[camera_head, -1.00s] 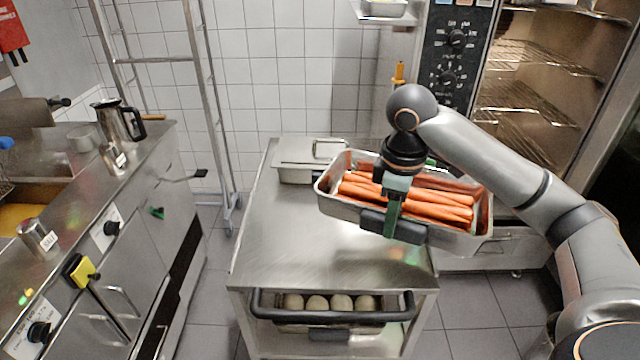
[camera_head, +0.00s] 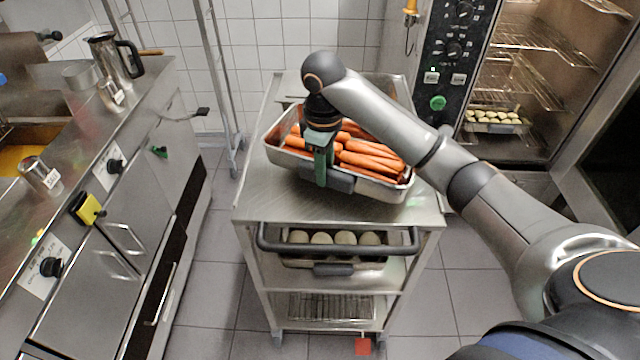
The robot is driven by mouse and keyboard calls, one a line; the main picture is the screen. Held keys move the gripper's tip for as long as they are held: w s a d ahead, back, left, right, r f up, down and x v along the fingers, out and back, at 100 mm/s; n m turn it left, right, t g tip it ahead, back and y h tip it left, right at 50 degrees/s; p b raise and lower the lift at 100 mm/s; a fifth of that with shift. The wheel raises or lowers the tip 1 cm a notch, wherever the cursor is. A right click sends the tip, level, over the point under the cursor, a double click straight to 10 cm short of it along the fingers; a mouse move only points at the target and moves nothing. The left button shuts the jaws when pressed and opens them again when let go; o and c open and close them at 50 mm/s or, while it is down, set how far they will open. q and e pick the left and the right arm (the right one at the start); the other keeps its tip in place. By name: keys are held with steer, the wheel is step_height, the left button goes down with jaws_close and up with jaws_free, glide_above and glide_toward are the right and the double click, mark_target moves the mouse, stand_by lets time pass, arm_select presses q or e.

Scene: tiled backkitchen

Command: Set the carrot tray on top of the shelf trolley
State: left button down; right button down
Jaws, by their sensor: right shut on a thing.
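The carrot tray (camera_head: 385,188) is a steel pan full of orange carrots. It is over the steel top of the shelf trolley (camera_head: 300,208), turned at a slant; I cannot tell whether its bottom touches the top. My right gripper (camera_head: 321,172) reaches down from above and is shut on the tray's near wall. Its arm comes in from the right and hides part of the tray. My left gripper is not in view.
A lidded steel pan at the back of the trolley top is mostly hidden behind my arm. A pan of round pale items (camera_head: 335,239) sits on the shelf below. An open oven (camera_head: 520,100) stands at right, a counter (camera_head: 130,150) at left.

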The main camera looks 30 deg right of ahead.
steer(key=shift+w+a+f, duration=0.2)
steer(key=shift+w+f, duration=0.05)
step_height(320, 180, down, 4)
steer(key=shift+w+a+r, duration=0.15)
steer(key=shift+r, duration=0.05)
steer(key=c, duration=0.6)
jaws_free()
steer(key=shift+f, duration=0.1)
